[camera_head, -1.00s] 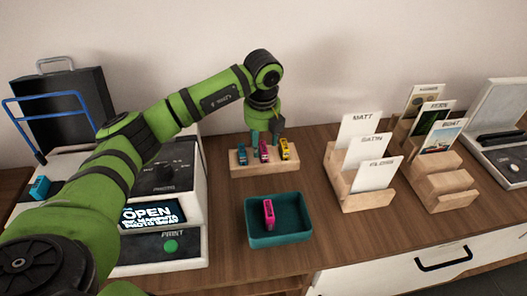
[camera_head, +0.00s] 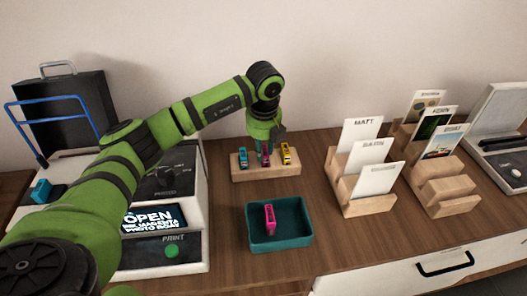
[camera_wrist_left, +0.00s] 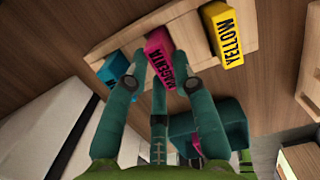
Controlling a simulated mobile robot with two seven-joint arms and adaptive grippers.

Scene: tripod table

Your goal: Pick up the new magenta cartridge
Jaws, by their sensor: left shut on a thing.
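The new magenta cartridge (camera_head: 265,157) stands in the wooden cartridge rack (camera_head: 240,173), between a cyan cartridge (camera_head: 243,159) and a yellow one (camera_head: 287,154). My left gripper (camera_head: 264,145) reaches down over the rack and is shut on the magenta cartridge. In the left wrist view the fingers close around the magenta cartridge (camera_wrist_left: 158,50), its MAGENTA label partly covered by a finger. The yellow cartridge (camera_wrist_left: 224,38) is apart from the fingers there. My right gripper is out of view.
A printer with an OPEN screen (camera_head: 150,218) stands at the left under my left arm. Wooden holders with paper cards (camera_head: 365,172) and photos (camera_head: 440,142) stand to the right. Clear tabletop (camera_head: 350,240) lies right of the tray.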

